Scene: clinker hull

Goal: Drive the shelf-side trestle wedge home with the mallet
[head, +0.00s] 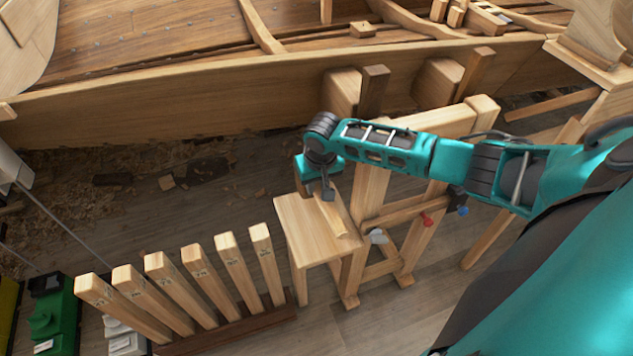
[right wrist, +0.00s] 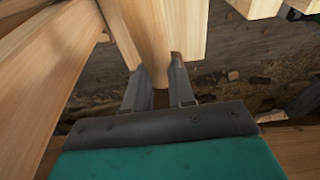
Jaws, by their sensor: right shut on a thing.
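My right gripper (head: 326,192) is above the small wooden stool (head: 300,222), pointing down. It is shut on a pale wooden bar, which looks like the mallet's handle (head: 334,218). The right wrist view shows the handle (right wrist: 148,35) between the two fingertips (right wrist: 160,82). I cannot make out a mallet head. The wooden trestle (head: 440,122) stands right of the stool. Two darker wedge-like blocks, left (head: 373,88) and right (head: 474,72), stand upright beside paler blocks against the hull. I cannot tell which is shelf-side. My left gripper is out of view.
The planked hull (head: 200,95) runs across the back. A rack of upright numbered posts (head: 200,275) stands at the front left. Green (head: 50,320) and white items sit at the left edge. Red (head: 427,219) and blue knobs are near the trestle's lower rail. Shavings litter the floor.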

